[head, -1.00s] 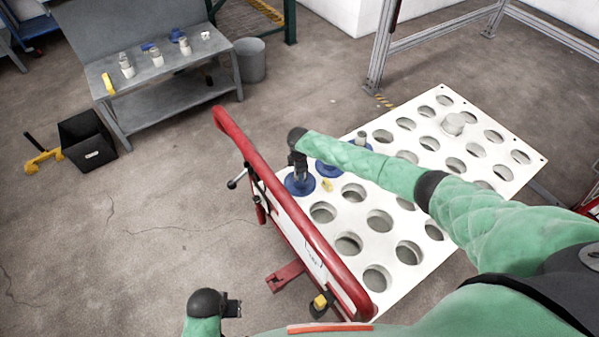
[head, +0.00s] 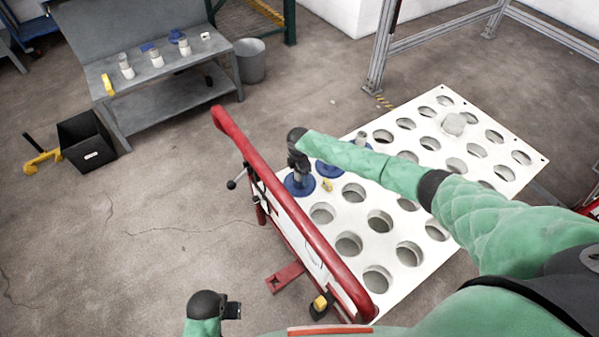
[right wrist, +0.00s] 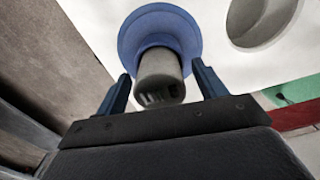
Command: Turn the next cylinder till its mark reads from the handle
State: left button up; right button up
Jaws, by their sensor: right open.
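A second blue-flanged cylinder (head: 328,169) is just behind, partly hidden by my arm. The red handle bar (head: 290,213) runs along the plate's left edge. My left gripper (head: 232,310) is low at the front, away from the plate.
The white plate (head: 377,199) has many empty round holes. A pale cylinder (head: 453,124) stands toward its far side. A grey bench (head: 160,83) with several small parts, a bin (head: 250,61) and a black crate (head: 86,140) stand at the back left. Open floor lies between.

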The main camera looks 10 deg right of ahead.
jog(key=shift+r+b, duration=0.55)
jog(key=shift+r, duration=3.35)
